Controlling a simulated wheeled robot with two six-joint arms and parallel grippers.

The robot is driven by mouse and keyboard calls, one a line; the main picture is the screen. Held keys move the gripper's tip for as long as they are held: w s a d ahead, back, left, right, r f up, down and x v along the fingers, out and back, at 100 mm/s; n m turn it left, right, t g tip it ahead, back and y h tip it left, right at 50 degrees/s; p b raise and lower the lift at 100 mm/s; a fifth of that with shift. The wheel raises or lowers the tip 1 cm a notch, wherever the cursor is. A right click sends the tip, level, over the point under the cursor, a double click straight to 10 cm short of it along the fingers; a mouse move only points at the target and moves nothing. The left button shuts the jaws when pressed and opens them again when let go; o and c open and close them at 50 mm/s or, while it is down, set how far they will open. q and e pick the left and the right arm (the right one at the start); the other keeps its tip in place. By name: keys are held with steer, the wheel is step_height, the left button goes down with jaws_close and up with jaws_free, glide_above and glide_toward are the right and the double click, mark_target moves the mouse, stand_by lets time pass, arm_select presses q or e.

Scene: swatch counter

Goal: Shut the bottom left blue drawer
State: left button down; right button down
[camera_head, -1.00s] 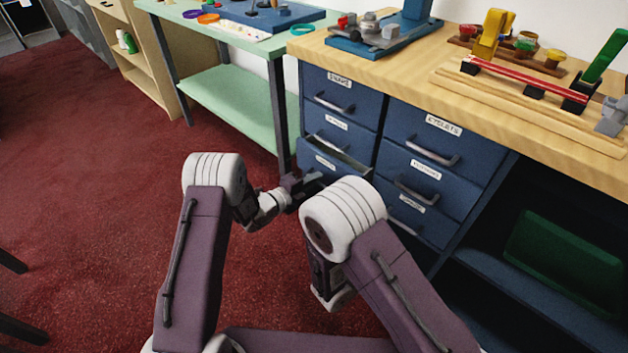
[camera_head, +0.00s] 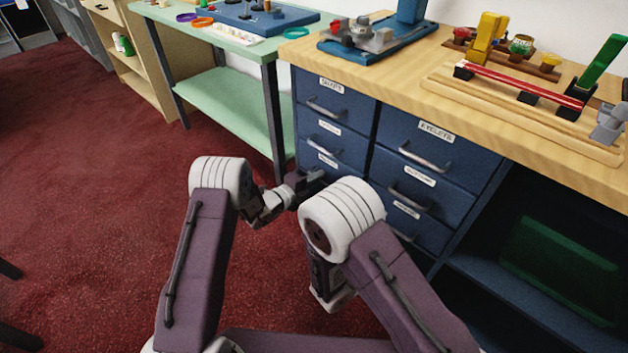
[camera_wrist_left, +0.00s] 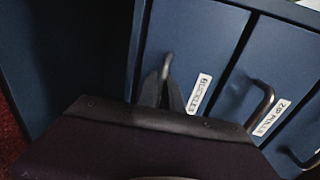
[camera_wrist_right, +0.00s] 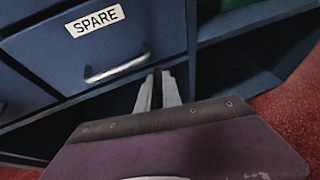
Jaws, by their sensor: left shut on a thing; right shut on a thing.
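The bottom left blue drawer (camera_head: 318,168) is partly hidden behind my left gripper (camera_head: 312,184). Its front looks about flush with the drawers above, and no open inside shows. In the left wrist view, the left fingers (camera_wrist_left: 161,88) are close together on the handle (camera_wrist_left: 167,63) of the drawer labelled BUCKLES (camera_wrist_left: 199,94). In the right wrist view, my right gripper (camera_wrist_right: 157,88) is shut, its tips beside the right end of the handle (camera_wrist_right: 117,68) of the SPARE drawer (camera_wrist_right: 60,45). I cannot make out what is between these fingers.
The wooden counter top (camera_head: 400,75) holds a rail fixture (camera_head: 525,92) and a blue-based tool (camera_head: 375,42). A green-topped table (camera_head: 240,38) stands at its left. An open shelf with a green box (camera_head: 560,268) is at the right. Red carpet (camera_head: 90,190) is clear at left.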

arm_select(q)
steer(key=c, duration=1.8)
jaws_free()
steer(key=shift+r, duration=0.15)
arm_select(e)
steer(key=shift+r, duration=0.1)
